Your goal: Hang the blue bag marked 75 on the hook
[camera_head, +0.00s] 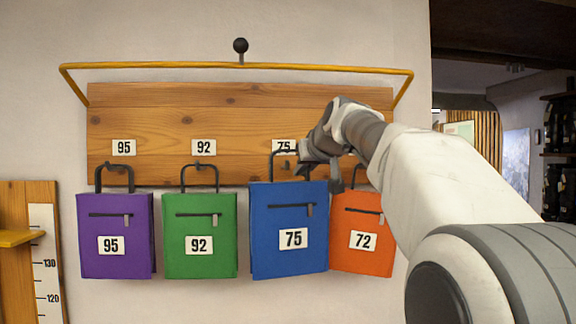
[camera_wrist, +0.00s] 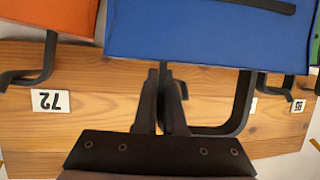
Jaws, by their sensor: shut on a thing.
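The blue bag (camera_head: 268,222) marked 75 hangs upright from my gripper, in front of the wooden board below the 75 label (camera_head: 283,146). My gripper (camera_head: 310,165) is shut on the right side of its black handle (camera_head: 273,162). The wrist view, upside down, shows my gripper (camera_wrist: 167,85) closed on one leg of the handle (camera_wrist: 240,105), with the blue bag (camera_wrist: 200,35) at the top. A dark hook (camera_head: 288,165) shows inside the handle loop in the head view. I cannot tell whether the handle touches it.
Purple bag 95 (camera_head: 117,225) and green bag 92 (camera_head: 200,225) hang to the left. Orange bag 72 (camera_head: 367,225) hangs close on the right, partly overlapped by the blue bag. A yellow rail (camera_head: 180,65) juts out above the board (camera_head: 160,103). A yellow ledge (camera_head: 15,238) is far left.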

